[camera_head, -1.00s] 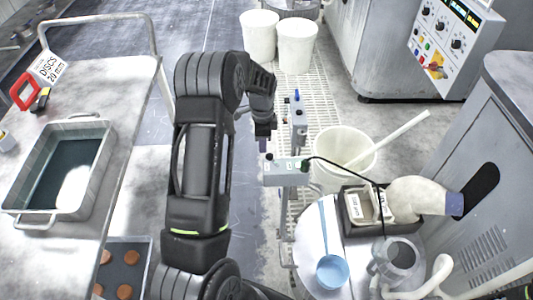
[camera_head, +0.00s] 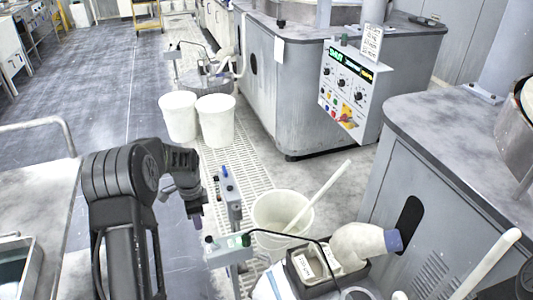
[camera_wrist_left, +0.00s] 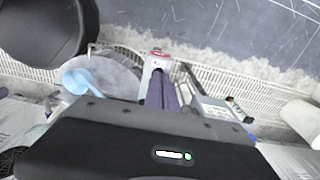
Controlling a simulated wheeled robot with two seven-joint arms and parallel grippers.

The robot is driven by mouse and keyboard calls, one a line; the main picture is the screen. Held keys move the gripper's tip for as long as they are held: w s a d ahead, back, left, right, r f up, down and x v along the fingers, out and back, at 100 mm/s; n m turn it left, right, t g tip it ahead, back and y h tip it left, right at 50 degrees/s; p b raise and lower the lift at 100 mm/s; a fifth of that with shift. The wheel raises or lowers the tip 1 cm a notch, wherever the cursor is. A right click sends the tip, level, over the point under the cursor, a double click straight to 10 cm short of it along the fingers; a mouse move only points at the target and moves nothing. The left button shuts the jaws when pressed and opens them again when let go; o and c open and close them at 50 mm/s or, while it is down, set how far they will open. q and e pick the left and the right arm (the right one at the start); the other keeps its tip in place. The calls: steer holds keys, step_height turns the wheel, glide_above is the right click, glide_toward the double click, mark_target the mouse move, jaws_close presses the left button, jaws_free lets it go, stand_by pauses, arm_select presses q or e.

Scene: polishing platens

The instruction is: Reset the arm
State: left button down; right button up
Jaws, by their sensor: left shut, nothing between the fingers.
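My left arm comes in from the lower left of the head view and bends over at its black elbow. My left gripper (camera_head: 195,215) hangs pointing down at its end, with purple fingers, close beside a grey post with a small control box (camera_head: 228,250). In the left wrist view the purple fingers of the left gripper (camera_wrist_left: 160,92) lie together with nothing between them. Whether the fingers touch the post cannot be told. My right gripper is not in view.
A white bucket (camera_head: 270,212) with a pale stick stands right of the post. Two white buckets (camera_head: 179,117) stand farther back. Grey polishing machines with a control panel (camera_head: 348,92) fill the right. A metal tray (camera_head: 30,270) sits at lower left. The floor at left is open.

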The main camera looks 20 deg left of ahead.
arm_select(q)
steer(key=w+d+f+n+t, duration=0.1)
steer(key=n, duration=0.1)
steer(key=w+d+f+n, duration=0.1)
steer(key=d+f, duration=0.1)
steer(key=d+f+n+t, duration=0.1)
steer(key=n, duration=0.1)
steer(key=shift+w+d+f+n+t, duration=0.2)
steer(key=shift+w+f+n+t, duration=0.1)
steer(key=shift+w+f, duration=0.1)
steer(key=s+d+f+n+h, duration=0.1)
steer(key=s+d+f+n, duration=0.3)
steer(key=d, duration=0.5)
steer(key=s+d+f+n+g+h, duration=0.1)
steer(key=s+d+f, duration=0.2)
steer(key=s+d, duration=0.8)
steer(key=s+d+f+n+g+h, duration=0.1)
steer(key=s+d+f, duration=0.3)
steer(key=s+d, duration=0.8)
steer(key=shift+h, duration=0.6)
steer(key=shift+w, duration=0.15)
